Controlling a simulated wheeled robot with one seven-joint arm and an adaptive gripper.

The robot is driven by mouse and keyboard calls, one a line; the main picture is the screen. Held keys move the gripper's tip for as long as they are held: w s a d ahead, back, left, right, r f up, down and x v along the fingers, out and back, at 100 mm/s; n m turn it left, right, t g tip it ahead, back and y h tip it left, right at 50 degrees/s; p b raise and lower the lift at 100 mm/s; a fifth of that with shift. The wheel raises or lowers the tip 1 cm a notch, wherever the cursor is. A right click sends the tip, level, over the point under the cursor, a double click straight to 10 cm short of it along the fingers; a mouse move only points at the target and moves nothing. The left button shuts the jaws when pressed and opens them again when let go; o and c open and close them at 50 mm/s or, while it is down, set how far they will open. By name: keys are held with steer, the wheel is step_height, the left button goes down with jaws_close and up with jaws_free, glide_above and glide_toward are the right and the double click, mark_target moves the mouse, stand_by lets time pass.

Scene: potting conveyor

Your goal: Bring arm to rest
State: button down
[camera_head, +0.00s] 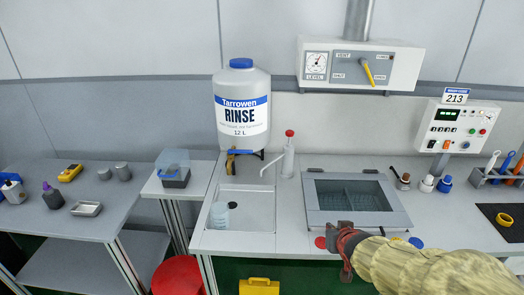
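My arm reaches in from the lower right in a wrinkled beige sleeve. My gripper (345,248), dark with red parts, is at the front edge of the bench (255,243), in front of the inset basin with the raised frame. I see no object in it. Its fingers are too small and overlapped to tell whether they are open or shut. The sleeve and gripper hide part of the bench's front edge.
A sink (240,210) holds a clear cup. The framed basin (400,218) lies behind my gripper. A red stool (178,277) and yellow case (259,287) stand low in front.

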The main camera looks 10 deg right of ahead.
steer(key=s+a+f+g, duration=0.15)
steer(key=s+g, duration=0.35)
steer(key=s, duration=0.6)
steer(key=s+a+r+n+y+p, duration=0.1)
steer(key=s+a+r, duration=0.2)
steer(key=a+r, duration=0.3)
steer(key=s+a+r+n+t+y+p, duration=0.1)
steer(key=s+a+r+n+p, duration=0.1)
steer(key=s+a+r, duration=0.2)
steer(key=a+r, duration=0.3)
steer(key=r, duration=0.1)
steer(key=shift+s+r+y, duration=0.15)
steer(key=shift+r+y, duration=0.15)
steer(key=shift+r, duration=0.1)
